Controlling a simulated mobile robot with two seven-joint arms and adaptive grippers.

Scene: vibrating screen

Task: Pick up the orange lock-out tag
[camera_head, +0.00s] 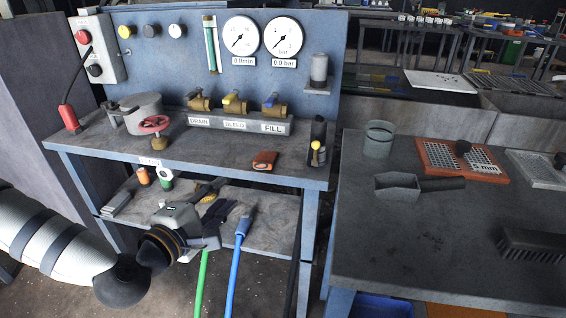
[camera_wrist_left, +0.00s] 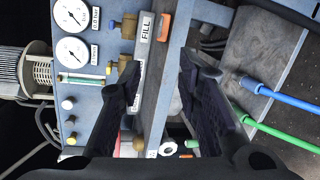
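The orange lock-out tag (camera_head: 264,160) appears to be the small orange-brown piece lying on the upper bench top, near its front edge and right of centre. It also shows near the top of the left wrist view (camera_wrist_left: 165,27). My left gripper (camera_head: 218,200) is in front of the bench, lower in the picture and left of the tag, over the lower shelf. In the left wrist view its two dark fingers (camera_wrist_left: 160,78) are spread apart with nothing held between them. My right gripper is in neither view.
A valve block (camera_head: 235,123) stands behind the tag, and a dark holder with a yellow knob (camera_head: 316,153) stands to its right. A red handwheel (camera_head: 153,125) is at left. Green (camera_head: 202,280) and blue (camera_head: 238,260) hoses hang below. The bench top around the tag is clear.

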